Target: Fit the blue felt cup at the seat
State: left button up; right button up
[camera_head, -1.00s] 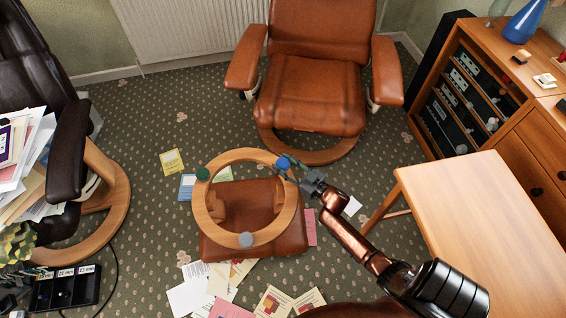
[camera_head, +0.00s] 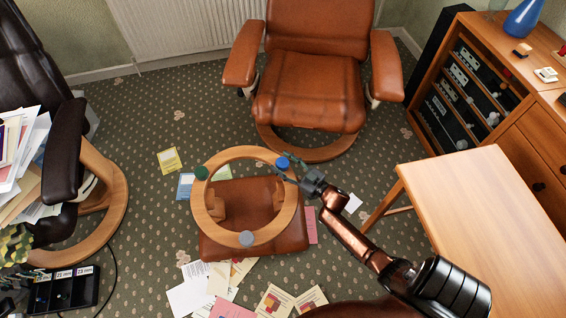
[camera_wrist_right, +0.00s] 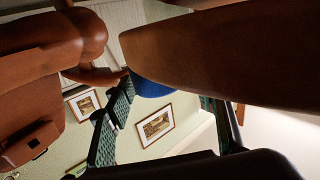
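The blue felt cup (camera_head: 283,162) sits at the upper right of the round wooden base ring (camera_head: 207,222) of an upturned brown footstool (camera_head: 290,241). My right gripper (camera_head: 281,171) is at this cup, its fingers apart on either side. In the right wrist view the blue cup (camera_wrist_right: 152,89) shows under the wood, between my spread fingers (camera_wrist_right: 168,112). It is close to the left finger, with a gap to the right one; the wood hides its top. A dark, jointed shape at the lower left edge may be my left gripper (camera_head: 22,274); its fingers are unclear.
A green cup (camera_head: 201,173) and a grey cup (camera_head: 247,239) are on the ring. Papers (camera_head: 215,285) lie in front. A brown armchair (camera_head: 310,95) stands behind, a wooden table (camera_head: 485,215) right, a dark chair (camera_head: 68,150) left. A black labelled tray (camera_head: 65,290) is lower left.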

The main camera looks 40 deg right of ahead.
aim_at(288, 167)
jog(key=shift+o, duration=0.8)
jog(key=shift+s, duration=0.15)
jog(key=s, duration=0.4)
jog(key=s+d, duration=0.1)
jog(key=s, duration=0.1)
jog(key=shift+s, duration=0.6)
jog(key=shift+r, duration=0.15)
